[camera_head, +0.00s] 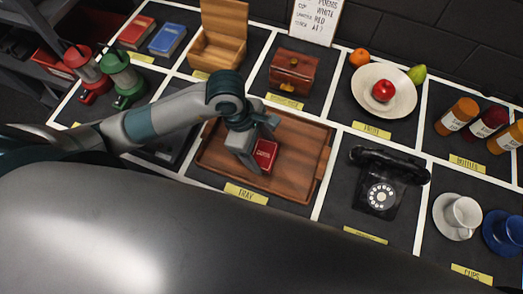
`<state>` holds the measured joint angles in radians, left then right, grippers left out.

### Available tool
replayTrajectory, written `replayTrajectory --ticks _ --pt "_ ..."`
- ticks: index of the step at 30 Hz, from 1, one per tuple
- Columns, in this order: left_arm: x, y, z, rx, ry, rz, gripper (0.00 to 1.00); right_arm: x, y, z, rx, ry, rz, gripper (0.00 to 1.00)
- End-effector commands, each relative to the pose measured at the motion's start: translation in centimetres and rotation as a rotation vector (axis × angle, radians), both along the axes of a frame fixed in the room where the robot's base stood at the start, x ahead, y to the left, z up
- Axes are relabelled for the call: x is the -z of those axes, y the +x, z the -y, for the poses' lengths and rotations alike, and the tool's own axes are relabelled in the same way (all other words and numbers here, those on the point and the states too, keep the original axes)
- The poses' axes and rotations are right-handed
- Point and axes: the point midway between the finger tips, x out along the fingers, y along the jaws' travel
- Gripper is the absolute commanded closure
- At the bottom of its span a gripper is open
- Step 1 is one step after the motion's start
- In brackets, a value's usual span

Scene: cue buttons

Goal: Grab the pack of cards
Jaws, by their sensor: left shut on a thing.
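The pack of cards (265,155) is a small red box with pale lettering. It is at the wooden tray (303,178), in the middle of the camera_head view. My left gripper (250,160) comes down over the tray from the left and is shut on the pack of cards. Part of the pack is hidden behind the gripper. I cannot tell whether the pack touches the tray floor. My right gripper is not in view.
A black telephone (384,184) stands right of the tray. A brown chest (292,72) and an open wooden box (217,38) stand behind it. Red and green lanterns (123,78) are at the left. A plate (384,91) with fruit is behind the telephone.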

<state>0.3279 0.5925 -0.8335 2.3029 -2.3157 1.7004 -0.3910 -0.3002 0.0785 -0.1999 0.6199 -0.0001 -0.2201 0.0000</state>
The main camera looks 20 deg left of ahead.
Motion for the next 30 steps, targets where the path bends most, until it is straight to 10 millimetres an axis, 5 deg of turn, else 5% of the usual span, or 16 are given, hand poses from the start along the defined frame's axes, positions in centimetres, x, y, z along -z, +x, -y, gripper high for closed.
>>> replayTrajectory --ticks 7,17,30 --pt "-3.0 0.0 0.1 0.004 -0.001 0.007 0.54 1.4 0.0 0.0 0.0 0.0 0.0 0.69" --pt "-5.9 -3.8 3.3 0.006 -0.003 0.004 0.54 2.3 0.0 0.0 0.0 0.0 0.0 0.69" --pt "-8.9 -6.9 5.8 0.003 0.0 -0.001 0.54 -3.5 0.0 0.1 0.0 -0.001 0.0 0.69"
